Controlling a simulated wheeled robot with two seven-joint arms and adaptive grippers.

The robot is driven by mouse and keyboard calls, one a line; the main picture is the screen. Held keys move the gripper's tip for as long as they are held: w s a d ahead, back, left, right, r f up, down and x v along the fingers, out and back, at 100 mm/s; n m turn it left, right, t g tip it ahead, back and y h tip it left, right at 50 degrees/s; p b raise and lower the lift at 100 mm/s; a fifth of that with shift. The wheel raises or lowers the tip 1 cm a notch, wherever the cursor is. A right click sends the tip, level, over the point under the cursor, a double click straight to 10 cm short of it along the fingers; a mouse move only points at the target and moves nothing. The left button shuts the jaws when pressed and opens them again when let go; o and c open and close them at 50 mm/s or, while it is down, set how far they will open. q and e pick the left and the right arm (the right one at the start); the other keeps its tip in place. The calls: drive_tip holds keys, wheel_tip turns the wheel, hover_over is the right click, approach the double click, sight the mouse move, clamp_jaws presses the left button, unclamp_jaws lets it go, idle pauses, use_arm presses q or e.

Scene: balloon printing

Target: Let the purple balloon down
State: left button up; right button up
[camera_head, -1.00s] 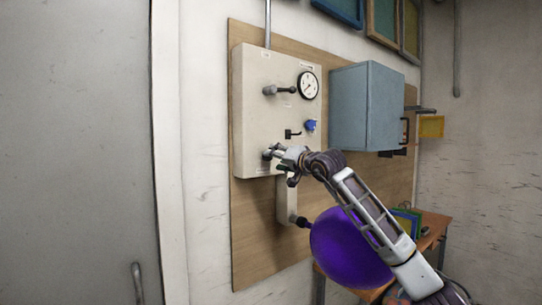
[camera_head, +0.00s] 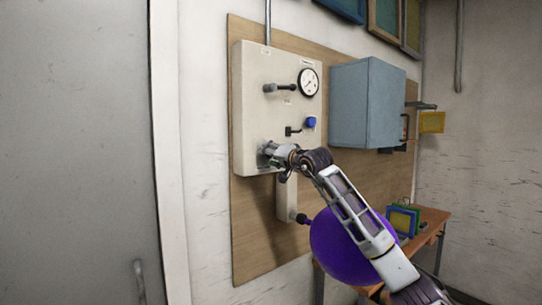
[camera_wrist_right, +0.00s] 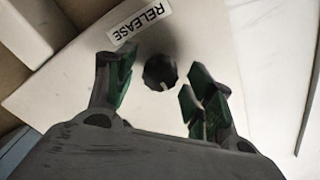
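The purple balloon (camera_head: 338,250) is inflated and hangs on a dark nozzle (camera_head: 302,219) at the lower part of the cream panel (camera_head: 252,110). My right forearm covers part of it. My right gripper (camera_head: 270,154) is at the panel's lower left corner. In the right wrist view its green-padded fingers (camera_wrist_right: 160,88) are spread on either side of a dark round knob (camera_wrist_right: 158,70) under a RELEASE label (camera_wrist_right: 139,21). There is a visible gap between the fingers and the knob. In the head view the gripper hides this knob. My left gripper is not in view.
The panel also carries a pressure gauge (camera_head: 308,83), a dark lever handle (camera_head: 283,88) and a blue knob (camera_head: 310,123). A blue-grey box (camera_head: 362,105) stands out from the board at the right. A wooden table (camera_head: 428,238) is at the lower right.

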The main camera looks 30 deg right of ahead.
drive_tip(key=c, duration=0.9)
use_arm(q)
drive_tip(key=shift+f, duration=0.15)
use_arm(e)
drive_tip(key=shift+m, duration=0.5)
use_arm(q)
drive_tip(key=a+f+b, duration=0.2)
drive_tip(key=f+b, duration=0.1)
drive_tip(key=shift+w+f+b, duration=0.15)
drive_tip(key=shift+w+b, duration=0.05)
drive_tip(key=shift+b, duration=0.1)
use_arm(e)
drive_tip(key=m, duration=1.6)
drive_tip(key=shift+f+m+g+y, duration=0.15)
drive_tip(key=shift+m+g+y, duration=0.15)
drive_tip(key=shift+y, duration=0.1)
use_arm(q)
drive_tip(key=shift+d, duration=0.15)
